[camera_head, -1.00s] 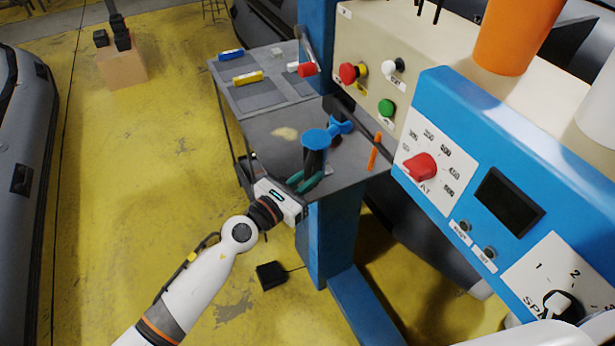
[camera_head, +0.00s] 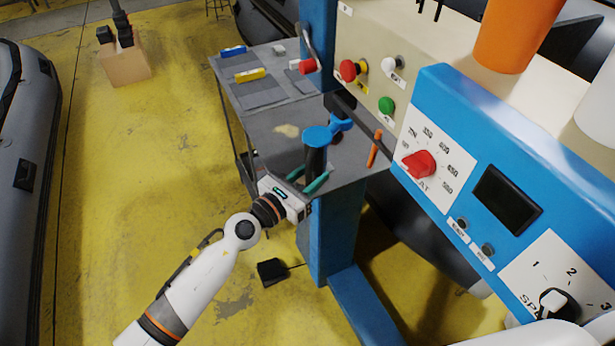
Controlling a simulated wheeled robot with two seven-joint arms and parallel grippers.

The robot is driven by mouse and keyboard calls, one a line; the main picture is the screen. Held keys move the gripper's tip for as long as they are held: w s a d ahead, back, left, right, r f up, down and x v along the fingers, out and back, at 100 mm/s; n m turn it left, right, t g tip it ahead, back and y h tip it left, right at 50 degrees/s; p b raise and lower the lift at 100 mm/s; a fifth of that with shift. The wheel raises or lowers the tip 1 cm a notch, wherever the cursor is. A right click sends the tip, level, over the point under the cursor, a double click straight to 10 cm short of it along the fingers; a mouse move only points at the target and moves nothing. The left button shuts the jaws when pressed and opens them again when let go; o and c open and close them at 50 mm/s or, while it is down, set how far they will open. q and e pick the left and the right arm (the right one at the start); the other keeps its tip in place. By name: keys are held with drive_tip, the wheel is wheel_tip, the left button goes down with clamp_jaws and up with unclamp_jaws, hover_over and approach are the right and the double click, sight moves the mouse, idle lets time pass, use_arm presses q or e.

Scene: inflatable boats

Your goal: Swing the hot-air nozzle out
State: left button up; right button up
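The hot-air nozzle unit appears as a black upright cylinder (camera_head: 315,162) with a blue cap (camera_head: 317,135) and a short blue arm (camera_head: 341,122), beside the blue machine column. My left gripper (camera_head: 309,177) has green fingers and reaches up from below left. Its fingers are spread apart, one on each side of the cylinder's lower part. A gap shows at the left finger; contact at the right finger cannot be told. The cylinder's lower end is partly hidden by the fingers. My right gripper is not in view.
A grey table (camera_head: 262,124) stands behind the gripper with blue and yellow items. The blue control box (camera_head: 480,200) with red dial (camera_head: 419,164) and the cream panel (camera_head: 384,50) with buttons are close on the right. A black pedal (camera_head: 272,271) lies on the yellow floor.

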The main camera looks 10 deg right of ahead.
use_arm(q)
drive_tip(key=v, duration=1.2)
drive_tip(key=shift+b, duration=0.4)
drive_tip(key=w+a+f+n+t+y+b, duration=0.1)
drive_tip(key=w+a+f+n+y, duration=0.15)
drive_tip(key=a+f+n, duration=0.45)
drive_tip(key=w+a+f+n+t+y+b, duration=0.15)
drive_tip(key=f+n+y, duration=0.25)
drive_tip(key=f+n, duration=0.6)
drive_tip(key=s+a+f+n+g+y, duration=0.1)
drive_tip(key=s+a+f+n+y, duration=0.15)
drive_tip(key=a+f+n, duration=0.45)
drive_tip(key=s+a+f+n+g+y, duration=0.1)
drive_tip(key=s+a+f+n+y, duration=0.15)
drive_tip(key=f, duration=0.85)
drive_tip(key=s+a+f+n+g+y+b, duration=0.1)
drive_tip(key=s+a+f+n+g+y, duration=0.35)
drive_tip(key=s+f+n, duration=0.95)
drive_tip(key=s+a+f+n+g, duration=0.1)
drive_tip(key=s+f, duration=0.2)
drive_tip(key=s, duration=0.5)
drive_tip(key=s+a+f+n+g, duration=0.1)
drive_tip(key=s+f+n+g, duration=0.1)
drive_tip(key=s, duration=0.6)
drive_tip(key=s+a+f+n+g+h+b, duration=0.1)
drive_tip(key=s+f, duration=0.3)
drive_tip(key=s, duration=0.4)
drive_tip(key=shift+g, duration=0.5)
